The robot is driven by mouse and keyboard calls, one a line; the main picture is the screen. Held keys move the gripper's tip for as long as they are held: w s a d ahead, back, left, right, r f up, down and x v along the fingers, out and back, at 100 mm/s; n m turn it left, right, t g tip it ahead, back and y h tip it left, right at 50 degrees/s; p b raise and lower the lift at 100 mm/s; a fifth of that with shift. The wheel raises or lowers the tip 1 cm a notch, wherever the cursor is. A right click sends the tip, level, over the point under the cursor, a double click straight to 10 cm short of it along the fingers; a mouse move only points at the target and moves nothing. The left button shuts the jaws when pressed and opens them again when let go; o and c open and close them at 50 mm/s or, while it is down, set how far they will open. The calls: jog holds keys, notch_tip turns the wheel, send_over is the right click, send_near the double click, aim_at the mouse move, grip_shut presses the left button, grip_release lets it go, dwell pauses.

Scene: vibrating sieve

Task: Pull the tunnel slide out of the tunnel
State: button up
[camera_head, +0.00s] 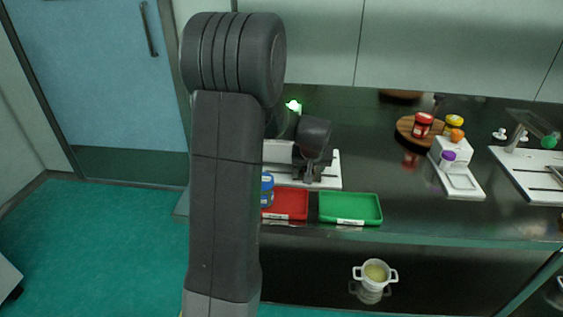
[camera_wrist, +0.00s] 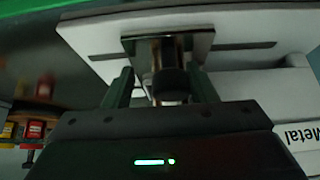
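In the wrist view a white plate (camera_wrist: 95,38) with dark slots crosses the top. A metal bracket (camera_wrist: 200,42) is fixed on it, with a dark round knob (camera_wrist: 170,86) in front; I cannot tell for sure whether this is the tunnel slide. My gripper (camera_wrist: 161,82) has its two fingers apart, one on each side of the knob, with gaps visible, so it is open and not gripping. In the head view my gripper (camera_head: 311,168) is over the white plate (camera_head: 332,178) behind the trays. My arm hides the plate's left part.
A red tray (camera_head: 290,204) and a green tray (camera_head: 350,208) lie at the counter's front edge. A blue-lidded jar (camera_head: 267,188) stands by the red tray. Right are a wooden round board (camera_head: 405,125) with jars, a white scale (camera_head: 466,184) and a white-based stand (camera_head: 530,178).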

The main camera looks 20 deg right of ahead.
jog(key=shift+s+d+b, duration=0.25)
jog(key=shift+s+d, duration=0.35)
jog(key=shift+d, duration=0.35)
jog(key=shift+s+d+b, duration=0.2)
jog(key=shift+s+d, duration=0.35)
jog(key=shift+d, duration=0.4)
jog(key=o, duration=1.1)
jog(key=shift+a+r, duration=0.1)
jog(key=p+v, duration=0.3)
jog(key=v, duration=0.5)
jog(key=shift+s+a+r+p, duration=0.15)
jog(key=shift+s+r+p, duration=0.1)
jog(key=shift+r+p, duration=0.1)
jog(key=shift+f, duration=0.2)
